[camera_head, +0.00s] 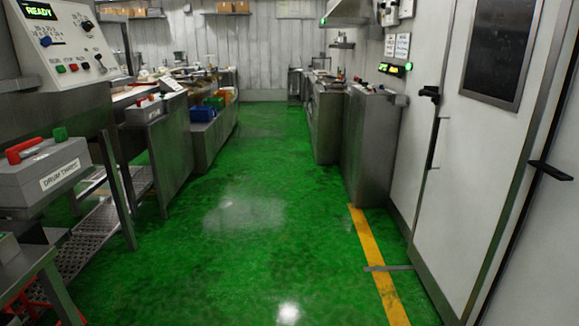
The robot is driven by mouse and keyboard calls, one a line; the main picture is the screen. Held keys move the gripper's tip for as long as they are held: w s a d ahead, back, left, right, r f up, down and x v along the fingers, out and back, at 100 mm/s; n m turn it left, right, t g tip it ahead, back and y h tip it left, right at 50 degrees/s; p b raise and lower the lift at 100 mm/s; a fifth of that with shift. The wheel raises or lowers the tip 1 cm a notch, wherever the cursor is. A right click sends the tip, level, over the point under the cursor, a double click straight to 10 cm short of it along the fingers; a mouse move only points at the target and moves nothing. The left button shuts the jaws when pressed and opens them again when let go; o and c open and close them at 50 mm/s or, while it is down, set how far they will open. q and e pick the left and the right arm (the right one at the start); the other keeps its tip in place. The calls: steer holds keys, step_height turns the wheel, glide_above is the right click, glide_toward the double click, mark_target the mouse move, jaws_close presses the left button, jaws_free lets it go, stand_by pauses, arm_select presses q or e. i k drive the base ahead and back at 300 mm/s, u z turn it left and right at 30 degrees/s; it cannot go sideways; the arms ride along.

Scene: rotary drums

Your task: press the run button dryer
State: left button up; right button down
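A sloped white control panel (62,48) stands at the upper left, with a lit green READY display (38,10). Along its lower edge are a green button (61,68), a red button (74,66) and a light button. Their small labels are too blurred to read. Knobs and a small lever sit higher on the panel. I cannot tell from the picture whether this panel belongs to the dryer. Another machine at the right has a small lit green display (392,69), too small to read. Neither of my grippers is in view.
A grey box labelled DRUM TRIMS (55,172) with red and green parts sits at the left, above a perforated metal step (88,245). The green floor (245,225) is clear down the middle. A yellow line (375,262) and a white door (480,160) are at the right.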

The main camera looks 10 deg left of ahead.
mark_target(60, 69)
steer(key=u, duration=0.4)
steer(key=i, duration=2.35)
steer(key=u, duration=2)
steer(key=i, duration=1.1)
steer(key=u, duration=0.85)
